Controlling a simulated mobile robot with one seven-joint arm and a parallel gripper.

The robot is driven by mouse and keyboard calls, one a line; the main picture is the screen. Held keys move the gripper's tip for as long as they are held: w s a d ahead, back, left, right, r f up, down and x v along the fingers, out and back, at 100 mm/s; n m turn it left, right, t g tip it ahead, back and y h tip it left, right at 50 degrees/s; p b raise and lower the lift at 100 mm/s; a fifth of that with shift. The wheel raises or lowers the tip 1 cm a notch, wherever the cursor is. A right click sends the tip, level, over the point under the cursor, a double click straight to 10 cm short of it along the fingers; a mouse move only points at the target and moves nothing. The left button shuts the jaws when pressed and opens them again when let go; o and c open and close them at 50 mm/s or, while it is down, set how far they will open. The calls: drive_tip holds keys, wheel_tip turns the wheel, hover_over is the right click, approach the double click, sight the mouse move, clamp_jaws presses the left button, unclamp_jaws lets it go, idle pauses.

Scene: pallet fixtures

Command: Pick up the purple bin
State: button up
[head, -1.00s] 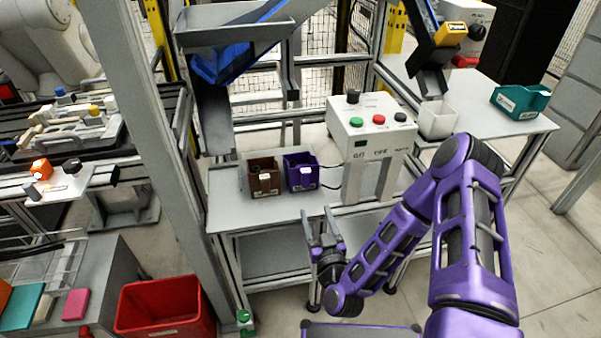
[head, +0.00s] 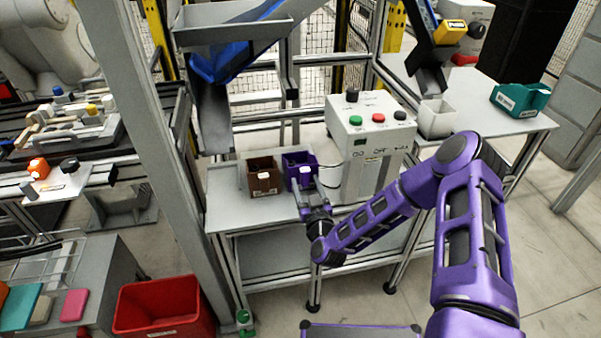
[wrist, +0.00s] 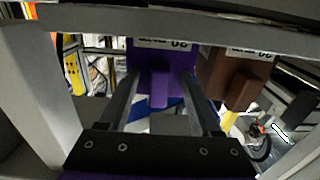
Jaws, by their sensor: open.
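The purple bin (head: 299,161) stands on the grey table (head: 228,208), just right of a brown bin (head: 263,178). My gripper (head: 310,192) is at the front of the purple bin, close to it. In the wrist view the purple bin (wrist: 160,62) is straight ahead, with its protruding front tab (wrist: 160,88) between the two open fingers of my gripper (wrist: 160,90). I cannot tell whether the fingers touch the bin. The brown bin (wrist: 232,78) is beside the fingers on the right.
A white control box (head: 370,135) with buttons stands close right of the purple bin. A blue chute (head: 222,65) is above and behind. A red crate (head: 162,308) is on the floor at lower left. A teal bin (head: 520,99) is on the far right table.

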clamp_jaws()
drive_tip(key=shift+r, duration=0.15)
wheel_tip(320, 180, up, 15)
drive_tip(key=p, duration=0.4)
drive_tip(key=shift+p, duration=0.4)
idle(0.5)
